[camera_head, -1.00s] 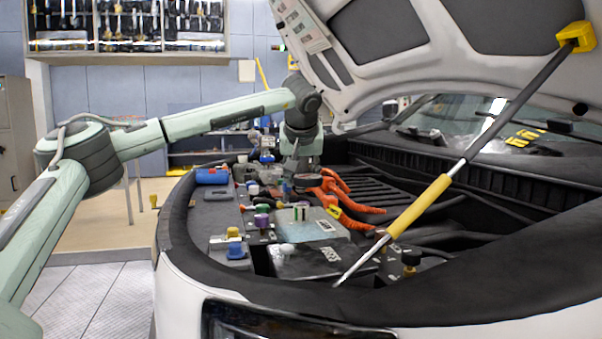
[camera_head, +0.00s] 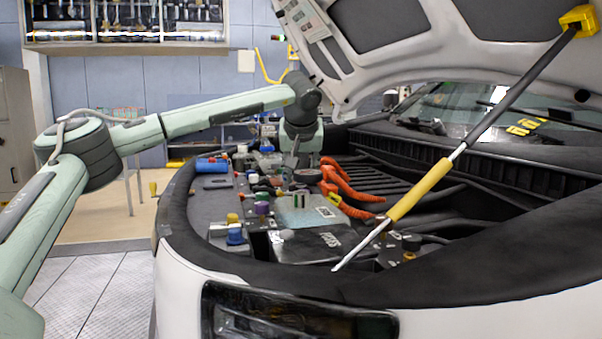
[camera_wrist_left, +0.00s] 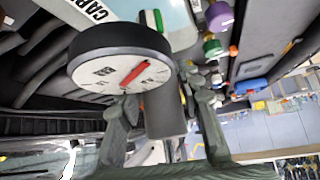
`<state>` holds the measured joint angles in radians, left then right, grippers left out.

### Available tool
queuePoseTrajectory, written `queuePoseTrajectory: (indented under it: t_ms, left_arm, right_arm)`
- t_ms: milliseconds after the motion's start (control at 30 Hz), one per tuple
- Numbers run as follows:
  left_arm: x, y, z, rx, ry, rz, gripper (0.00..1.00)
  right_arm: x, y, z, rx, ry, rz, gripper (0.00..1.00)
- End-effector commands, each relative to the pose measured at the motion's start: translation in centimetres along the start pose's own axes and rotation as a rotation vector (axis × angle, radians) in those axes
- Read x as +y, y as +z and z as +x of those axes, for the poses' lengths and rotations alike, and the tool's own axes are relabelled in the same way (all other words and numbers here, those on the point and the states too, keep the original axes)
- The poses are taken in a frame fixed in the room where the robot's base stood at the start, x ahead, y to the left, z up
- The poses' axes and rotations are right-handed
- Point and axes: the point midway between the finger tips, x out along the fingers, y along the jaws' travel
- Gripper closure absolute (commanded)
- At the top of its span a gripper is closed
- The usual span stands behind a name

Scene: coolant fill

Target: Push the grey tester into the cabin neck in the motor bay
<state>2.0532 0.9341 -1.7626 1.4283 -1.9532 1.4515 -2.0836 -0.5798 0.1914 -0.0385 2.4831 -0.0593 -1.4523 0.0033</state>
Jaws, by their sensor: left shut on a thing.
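My left gripper (camera_head: 299,160) is over the far left part of the motor bay, pointing down. In the left wrist view the fingers of my left gripper (camera_wrist_left: 162,115) are on both sides of the grey stem of the tester (camera_wrist_left: 165,108), shut on it. The tester has a round black-rimmed head with a white dial and a red needle. The end of the stem is not clear. In the head view the tester is small and hard to make out under the gripper. I cannot tell which opening is the cabin neck. My right gripper is not in view.
Purple (camera_wrist_left: 213,47) and green (camera_wrist_left: 219,15) caps stand near the tester. Orange hoses (camera_head: 345,187) lie right of the gripper. A yellow-sleeved hood strut (camera_head: 420,190) crosses the bay's right side. A blue cylinder (camera_head: 212,165) lies on the left edge.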

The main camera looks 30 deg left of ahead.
Motion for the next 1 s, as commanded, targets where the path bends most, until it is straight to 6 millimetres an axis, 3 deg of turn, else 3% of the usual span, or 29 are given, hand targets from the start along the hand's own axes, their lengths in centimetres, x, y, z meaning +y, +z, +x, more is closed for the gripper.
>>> queuePoseTrajectory:
  t_ms: [1000]
  left_arm:
    - [0.02, -0.17, -0.22, 0.002, 0.001, -0.001, 1.0]
  right_arm:
    - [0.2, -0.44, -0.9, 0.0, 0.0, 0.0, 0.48]
